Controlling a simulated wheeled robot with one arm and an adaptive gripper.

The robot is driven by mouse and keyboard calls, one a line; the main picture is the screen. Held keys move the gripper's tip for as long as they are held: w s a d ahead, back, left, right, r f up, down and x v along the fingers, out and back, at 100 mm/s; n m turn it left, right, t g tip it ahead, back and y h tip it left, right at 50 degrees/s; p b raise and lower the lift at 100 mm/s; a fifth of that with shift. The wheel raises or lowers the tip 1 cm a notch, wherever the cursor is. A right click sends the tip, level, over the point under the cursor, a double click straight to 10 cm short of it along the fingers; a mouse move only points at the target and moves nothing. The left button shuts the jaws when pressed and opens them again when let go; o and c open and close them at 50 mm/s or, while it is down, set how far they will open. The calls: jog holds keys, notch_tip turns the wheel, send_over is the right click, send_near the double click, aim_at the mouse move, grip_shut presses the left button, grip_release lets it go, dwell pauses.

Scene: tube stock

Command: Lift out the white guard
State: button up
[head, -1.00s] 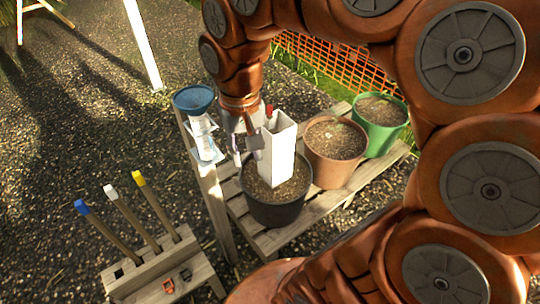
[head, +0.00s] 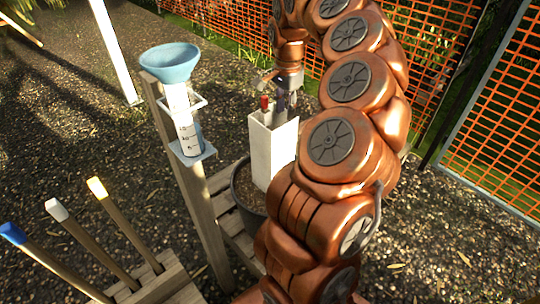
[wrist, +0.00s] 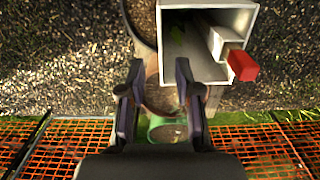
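The white guard (head: 275,155) is a tall square tube standing nearly upright in the dark pot (head: 243,195). In the wrist view I look down into the guard's open top (wrist: 190,62). A pale stake with a red tip (wrist: 243,66) stands inside it; the red tip also shows in the head view (head: 264,102). My gripper (head: 286,102) is at the guard's far top rim, fingers down. My arm hides the guard's right side.
A blue funnel (head: 170,60) and a clear gauge (head: 187,125) are on a wooden post left of the guard. Stakes with blue, white and yellow tips (head: 97,187) stand front left. A green pot (wrist: 167,132) lies below my gripper. Orange mesh fence (head: 500,130) stands behind.

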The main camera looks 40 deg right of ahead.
aim_at(285, 126)
jog(key=shift+d+f+b, duration=0.1)
jog(key=shift+f+b, duration=0.45)
jog(key=shift+f, duration=2.8)
jog(key=shift+c, duration=0.3)
grip_shut()
